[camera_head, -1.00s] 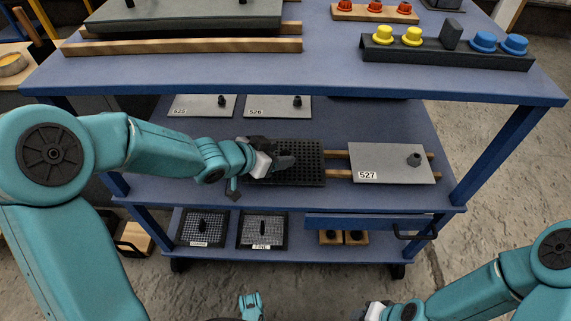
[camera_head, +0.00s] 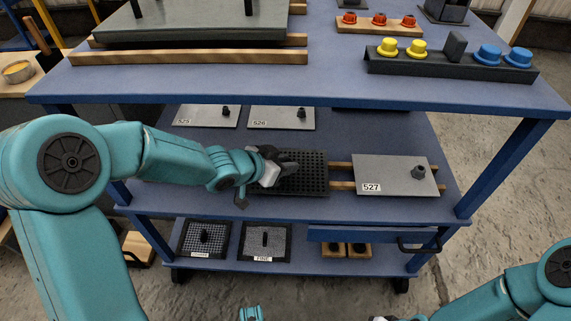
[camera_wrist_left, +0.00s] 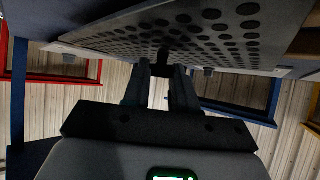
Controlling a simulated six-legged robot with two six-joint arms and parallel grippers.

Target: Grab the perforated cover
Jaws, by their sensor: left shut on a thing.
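The perforated cover (camera_head: 312,182) is a dark plate full of round holes, at the middle shelf of the blue cart. My left gripper (camera_head: 290,167) is over it, shut on its knob; the hand hides the knob and the cover's left part in the head view. In the left wrist view the cover (camera_wrist_left: 215,28) spans the top, and the fingers (camera_wrist_left: 166,72) meet at the small dark knob. I cannot tell whether the cover rests on the shelf or is slightly raised. My right gripper (camera_head: 384,318) barely shows at the bottom edge; its jaws are cut off.
Plate 527 (camera_head: 390,178) lies on wooden strips right of the cover. Plates 525 (camera_head: 203,116) and 526 (camera_head: 275,118) lie behind. The blue top shelf (camera_head: 330,88) overhangs my left arm. Two mesh covers, one coarse (camera_head: 205,240) and one fine (camera_head: 265,243), are on the bottom shelf.

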